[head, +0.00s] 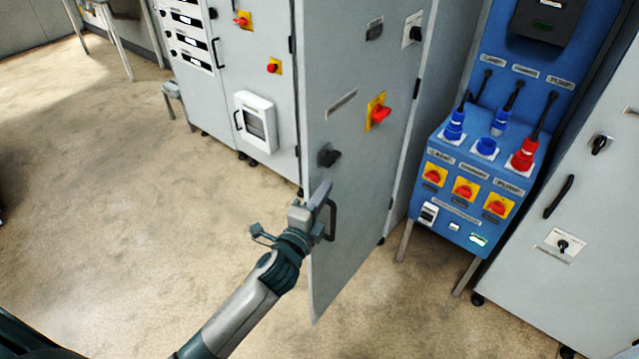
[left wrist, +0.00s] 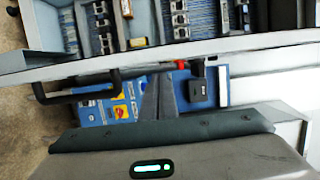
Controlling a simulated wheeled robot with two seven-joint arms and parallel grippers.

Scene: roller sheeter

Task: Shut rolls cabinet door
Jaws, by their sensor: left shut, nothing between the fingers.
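The rolls cabinet door (head: 362,190) is a tall grey panel that stands swung open in the middle of the head view. It carries a red and yellow switch (head: 379,112), a black knob (head: 329,157) and a black bar handle (head: 332,220) near its free edge. My left gripper (head: 325,192) is shut and empty, close beside the handle; I cannot tell whether it touches the door. In the left wrist view, the shut fingers (left wrist: 160,98) lie near the door's edge, with the handle (left wrist: 75,92) to their left. My right gripper is not in view.
A blue socket stand (head: 470,185) with plugs and cables stands right of the door. A grey cabinet (head: 580,220) is at the far right, and another (head: 235,65) at the left. The concrete floor (head: 120,220) at the left is clear.

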